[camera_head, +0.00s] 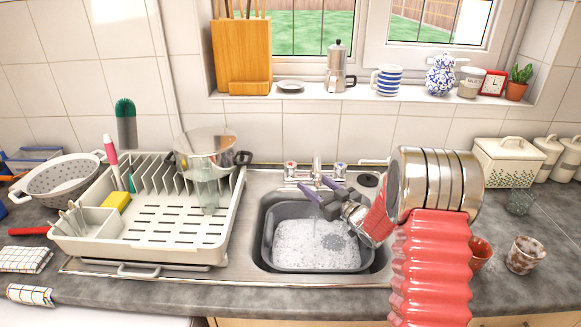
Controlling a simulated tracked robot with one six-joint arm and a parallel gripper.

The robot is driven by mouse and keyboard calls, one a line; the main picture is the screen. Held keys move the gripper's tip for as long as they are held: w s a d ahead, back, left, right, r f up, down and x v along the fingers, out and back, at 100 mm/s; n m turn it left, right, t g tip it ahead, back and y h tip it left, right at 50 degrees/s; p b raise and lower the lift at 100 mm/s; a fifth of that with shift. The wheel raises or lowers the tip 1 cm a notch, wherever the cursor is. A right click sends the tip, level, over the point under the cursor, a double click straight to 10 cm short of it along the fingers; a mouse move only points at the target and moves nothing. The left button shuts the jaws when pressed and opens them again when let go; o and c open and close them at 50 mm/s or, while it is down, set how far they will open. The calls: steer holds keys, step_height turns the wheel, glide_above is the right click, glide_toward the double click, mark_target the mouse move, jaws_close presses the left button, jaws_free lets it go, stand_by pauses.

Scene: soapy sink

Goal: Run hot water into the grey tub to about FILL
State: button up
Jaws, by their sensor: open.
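The grey tub (268,246) sits in the steel sink basin, with white suds across its inside. I cannot see a FILL mark, and the suds hide the water level. The mixer tap's spout (317,166) stands behind the tub. The left tap handle (290,170) has a red mark; the right one (341,170) looks blue. A thin pale streak, which looks like running water, drops into the suds. My gripper (318,190) is open and empty, above the tub's back part and in front of the taps. It partly hides the tub's back right side.
Cups (526,254) stand on the worktop to the right. The window sill above holds a moka pot (338,68) and mugs.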

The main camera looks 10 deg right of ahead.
mark_target(294, 169)
steer(key=x, duration=1.3)
steer(key=shift+w+a, duration=0.2)
steer(key=shift+w, duration=0.05)
steer(key=c, duration=1.1)
